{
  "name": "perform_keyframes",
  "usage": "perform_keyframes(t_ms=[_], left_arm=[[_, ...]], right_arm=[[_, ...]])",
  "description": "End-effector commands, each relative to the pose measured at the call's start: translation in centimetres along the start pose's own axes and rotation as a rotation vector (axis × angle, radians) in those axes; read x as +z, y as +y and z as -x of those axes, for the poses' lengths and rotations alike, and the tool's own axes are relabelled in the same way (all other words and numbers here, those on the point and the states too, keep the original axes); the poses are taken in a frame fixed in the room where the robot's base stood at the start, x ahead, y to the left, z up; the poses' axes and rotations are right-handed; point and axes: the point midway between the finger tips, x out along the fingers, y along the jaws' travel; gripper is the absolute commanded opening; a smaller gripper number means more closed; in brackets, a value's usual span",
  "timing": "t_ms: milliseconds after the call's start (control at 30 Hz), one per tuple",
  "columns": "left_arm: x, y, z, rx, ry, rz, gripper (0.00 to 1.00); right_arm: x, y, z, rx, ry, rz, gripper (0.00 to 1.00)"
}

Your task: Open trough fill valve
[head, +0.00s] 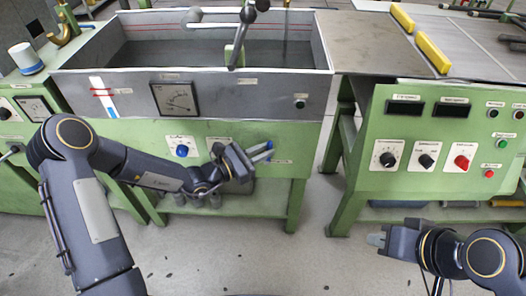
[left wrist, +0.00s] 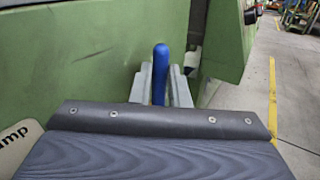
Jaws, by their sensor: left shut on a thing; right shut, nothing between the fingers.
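The grey trough (head: 190,92) with dark liquid stands at the back left on a green frame. A blue lever handle (left wrist: 161,70) stands upright in the left wrist view; I take it to be the fill valve's handle. My left gripper (left wrist: 160,88) is shut on it, one grey finger on each side. In the head view my left gripper (head: 262,153) is at the green front panel below the trough, right of a blue knob (head: 182,151). The valve body is hidden there by my gripper. My right gripper (head: 377,240) is shut and empty, low over the floor at right.
A green control panel (head: 455,135) with knobs and buttons stands at right. A gauge (head: 176,98) sits on the trough's front. Yellow bars (head: 432,53) lie on the table at upper right. The floor (head: 330,250) between my arms is clear.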

Motion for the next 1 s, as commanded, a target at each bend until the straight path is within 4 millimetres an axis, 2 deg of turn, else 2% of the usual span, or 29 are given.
perform_keyframes(t_ms=[133,333,567,600,767,1000], left_arm=[[-0.39,-0.25,0.12,-0.005,-0.015,0.012,0.00],[-0.60,0.12,0.75,0.004,-0.128,0.087,0.00],[-0.45,0.12,0.81,0.003,-0.132,0.090,0.00],[-0.46,0.12,0.82,0.003,-0.131,0.090,0.16],[-0.43,0.20,0.80,0.005,-0.131,0.089,0.37],[-0.38,0.27,0.77,0.006,-0.132,0.089,0.37]], right_arm=[[0.15,0.13,-0.29,0.000,0.000,0.000,0.00],[0.49,0.44,-0.96,0.000,0.000,0.000,0.00],[0.44,0.40,-0.87,0.000,0.000,0.000,0.00],[0.44,0.40,-0.87,0.000,0.000,0.000,0.00],[0.43,0.40,-0.86,0.000,0.000,0.000,0.00],[0.43,0.39,-0.86,0.000,0.000,0.000,0.00]])
